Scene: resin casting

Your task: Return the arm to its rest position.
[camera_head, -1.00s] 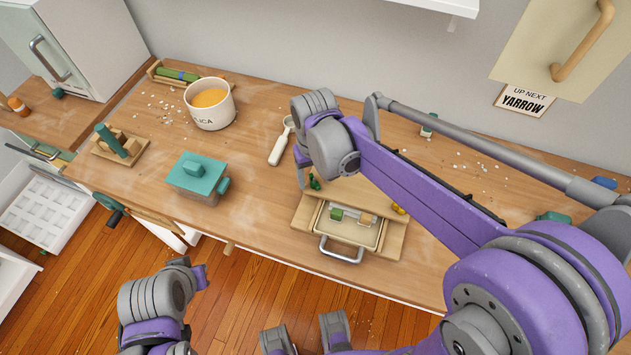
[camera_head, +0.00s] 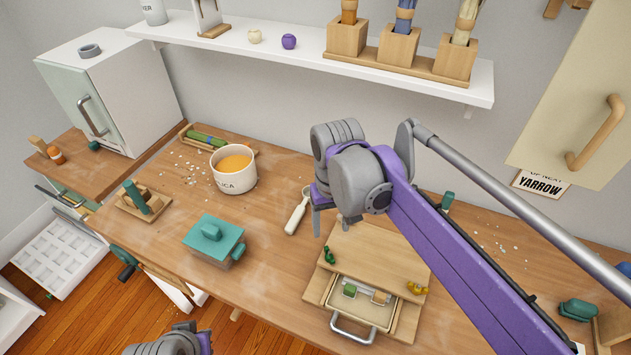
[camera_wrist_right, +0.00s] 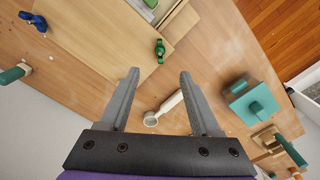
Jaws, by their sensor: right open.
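My right arm reaches in from the right in the head view. Its gripper (camera_head: 318,218) points down above the worktop, beside the white-handled scoop (camera_head: 297,212) and behind the small wooden drawer box (camera_head: 375,255). In the right wrist view the two jaws (camera_wrist_right: 159,72) are apart with nothing between them. The scoop lies on the worktop below and also shows there (camera_wrist_right: 165,107). Of my left arm only a grey and purple part shows at the bottom edge of the head view; its jaws are out of sight.
The drawer box has an open tray (camera_head: 362,308) and small green and yellow figures on top. Left of it stand a teal-lidded box (camera_head: 213,238) and a white pot (camera_head: 235,177) of orange material. A wall shelf (camera_head: 300,62) hangs above. A cabinet door (camera_head: 575,90) is at upper right.

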